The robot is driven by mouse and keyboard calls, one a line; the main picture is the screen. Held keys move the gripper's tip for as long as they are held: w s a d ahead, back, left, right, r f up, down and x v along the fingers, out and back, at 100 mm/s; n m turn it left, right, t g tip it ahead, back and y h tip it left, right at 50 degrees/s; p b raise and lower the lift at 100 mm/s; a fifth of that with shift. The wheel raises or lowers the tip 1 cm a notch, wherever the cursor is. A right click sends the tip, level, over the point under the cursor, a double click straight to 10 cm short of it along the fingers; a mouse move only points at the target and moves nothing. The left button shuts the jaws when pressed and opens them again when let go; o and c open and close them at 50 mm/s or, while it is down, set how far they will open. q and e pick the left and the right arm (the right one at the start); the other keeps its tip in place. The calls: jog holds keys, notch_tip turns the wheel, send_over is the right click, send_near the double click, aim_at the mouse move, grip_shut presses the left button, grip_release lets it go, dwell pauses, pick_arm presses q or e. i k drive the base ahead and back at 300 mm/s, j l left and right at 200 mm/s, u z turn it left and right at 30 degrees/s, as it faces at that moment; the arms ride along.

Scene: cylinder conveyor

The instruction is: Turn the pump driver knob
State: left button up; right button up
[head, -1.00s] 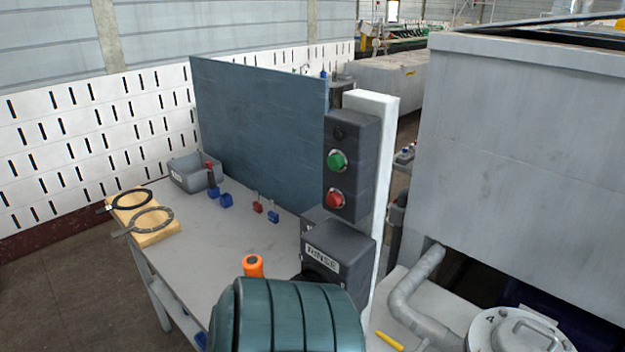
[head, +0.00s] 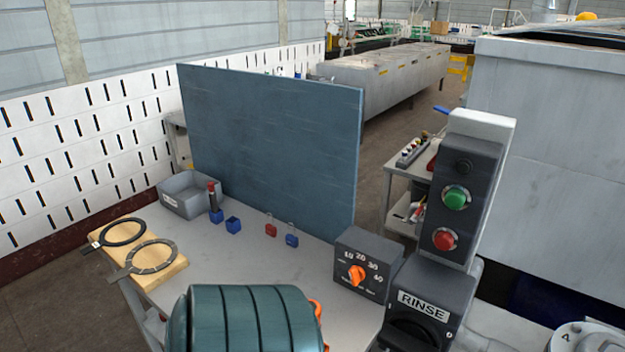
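A dark box (head: 383,246) on the table carries an orange knob (head: 357,275) with numbers around it. The small text under the knob is too small to read. To its right stands a box labelled RINSE (head: 422,305) with a large black knob (head: 414,334), cut by the bottom edge. I cannot tell which knob is the pump driver knob. Behind the RINSE box a dark panel (head: 460,195) bears a green button (head: 455,198) and a red button (head: 444,239). Neither gripper shows in the head view.
A ribbed teal cylinder (head: 245,318) fills the near foreground, with an orange part (head: 317,309) at its right. A grey table (head: 230,265) holds a grey bin (head: 190,194), small blue and red holders, and a wooden board (head: 155,268) with two rings. A blue panel (head: 270,145) stands behind.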

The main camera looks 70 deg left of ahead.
aim_at(357, 273)
jog(key=k+j, duration=0.4)
jog(key=j, duration=0.15)
jog(key=k+j, duration=0.35)
jog(key=j, duration=0.2)
jog(key=k+j, duration=0.4)
jog(key=j, duration=0.15)
jog(key=k+j, duration=0.35)
jog(key=j, duration=0.2)
jog(key=k+j, duration=0.4)
jog(key=j, duration=0.15)
jog(key=k+j, duration=0.35)
jog(key=j, duration=0.15)
